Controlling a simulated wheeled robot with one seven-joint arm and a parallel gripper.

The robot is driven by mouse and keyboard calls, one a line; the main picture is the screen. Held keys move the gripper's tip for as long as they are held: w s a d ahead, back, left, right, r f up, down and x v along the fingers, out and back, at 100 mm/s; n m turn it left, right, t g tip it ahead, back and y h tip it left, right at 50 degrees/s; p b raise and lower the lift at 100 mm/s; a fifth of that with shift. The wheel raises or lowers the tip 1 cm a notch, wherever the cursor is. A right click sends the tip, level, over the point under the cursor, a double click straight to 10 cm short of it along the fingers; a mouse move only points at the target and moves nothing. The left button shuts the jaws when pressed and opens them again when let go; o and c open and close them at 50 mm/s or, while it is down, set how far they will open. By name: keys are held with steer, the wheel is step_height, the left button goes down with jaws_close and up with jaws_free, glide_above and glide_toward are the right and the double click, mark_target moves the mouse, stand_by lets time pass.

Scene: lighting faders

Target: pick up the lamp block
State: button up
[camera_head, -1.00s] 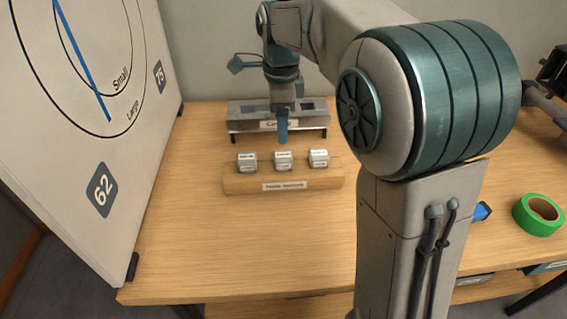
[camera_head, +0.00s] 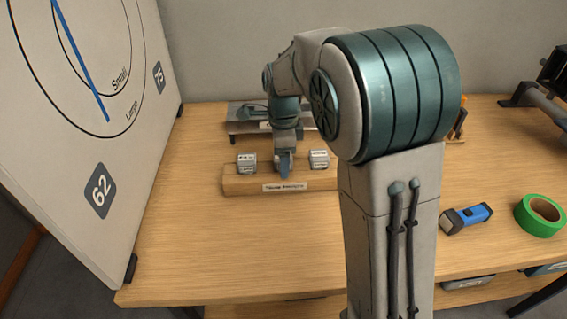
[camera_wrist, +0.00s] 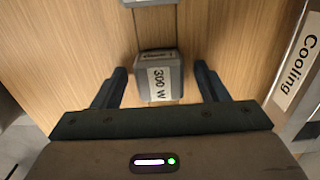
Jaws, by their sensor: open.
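A small grey block (camera_wrist: 158,77) with a white "300 W" label sits between the two dark fingers of my gripper (camera_wrist: 160,84) in the wrist view. The fingers are open, with a visible gap on each side of the block. In the head view my gripper (camera_head: 285,165) is down at the middle of the wooden rack (camera_head: 230,184) and hides the middle block there. Two similar labelled blocks stand on the rack, one to the left (camera_head: 247,162) and one to the right (camera_head: 319,159). Their small labels are unreadable.
A metal stand (camera_head: 236,127) is behind the rack; a "Cooling" label (camera_wrist: 298,66) shows in the wrist view. A large dial board (camera_head: 140,170) stands left. A blue flashlight (camera_head: 468,218) and green tape roll (camera_head: 541,215) lie right. The front-left table is clear.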

steer(key=c, duration=1)
steer(key=shift+r, duration=0.5)
step_height(320, 180, up, 4)
steer(key=shift+s+d+f, duration=0.1)
steer(key=shift+f, duration=0.15)
steer(key=s+d+r, duration=0.4)
steer(key=s+d, duration=0.1)
steer(key=s+d+r, duration=0.2)
steer(key=s+d, duration=0.1)
steer(key=shift+s+r, duration=0.1)
steer(key=shift+r, duration=0.15)
